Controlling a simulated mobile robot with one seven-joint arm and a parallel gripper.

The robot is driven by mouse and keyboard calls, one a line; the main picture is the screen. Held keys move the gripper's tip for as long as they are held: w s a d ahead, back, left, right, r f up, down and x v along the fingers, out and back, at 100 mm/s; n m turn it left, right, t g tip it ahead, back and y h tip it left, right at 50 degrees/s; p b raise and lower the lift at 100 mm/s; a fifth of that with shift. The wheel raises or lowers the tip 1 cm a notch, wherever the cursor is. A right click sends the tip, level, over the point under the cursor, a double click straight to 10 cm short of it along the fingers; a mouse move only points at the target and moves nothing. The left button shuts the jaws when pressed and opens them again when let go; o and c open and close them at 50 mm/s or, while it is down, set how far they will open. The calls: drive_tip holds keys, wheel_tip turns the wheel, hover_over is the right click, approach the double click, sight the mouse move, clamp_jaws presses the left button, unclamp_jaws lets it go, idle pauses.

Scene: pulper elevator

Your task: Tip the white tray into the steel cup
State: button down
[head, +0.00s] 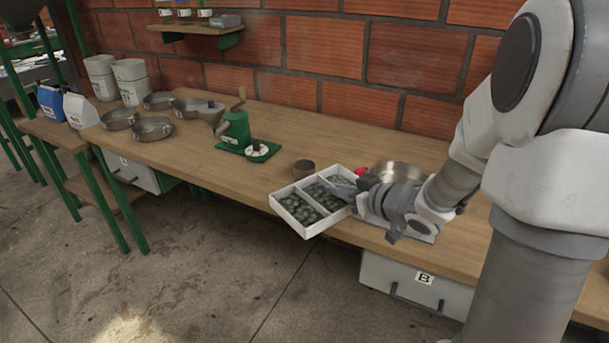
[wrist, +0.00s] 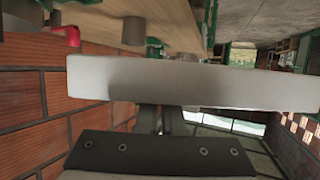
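The white tray (head: 309,229) has compartments holding dark green, bean-like pieces. It is over the table's front edge in the head view, apparently held up and roughly level. My gripper (head: 362,188) is at its right end. In the wrist view the tray's pale wall (wrist: 180,82) spans the picture, and my gripper's fingers (wrist: 163,122) meet it, apparently shut on it; the fingertips are hidden. A small grey-brown metal cup (head: 304,169), likely the steel cup, stands upright on the table just behind the tray, apart from it. It also shows in the wrist view (wrist: 133,31).
A wide steel bowl (head: 400,173) is behind my gripper. A green hand-cranked pulper (head: 236,128) stands left of the cup. Several metal pans (head: 153,128) are further left. A brick wall (head: 290,88) backs the table (head: 200,162), whose front stretch left of the tray is clear.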

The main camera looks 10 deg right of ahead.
sight(320, 196)
drive_tip(key=shift+a, duration=0.1)
drive_tip(key=shift+w+a+f+m+t+h, duration=0.1)
drive_tip(key=shift+a+f+m+t+h, duration=0.1)
drive_tip(key=shift+a, duration=0.3)
drive_tip(key=shift+a+f+m+t+h, duration=0.1)
drive_tip(key=shift+a+m+t, duration=0.1)
drive_tip(key=shift+a, duration=0.25)
drive_tip(key=shift+s+a+f+m+h, duration=0.2)
drive_tip(key=shift+a+f+m+h, duration=0.4)
drive_tip(key=shift+a+h, duration=0.1)
drive_tip(key=shift+w, duration=0.25)
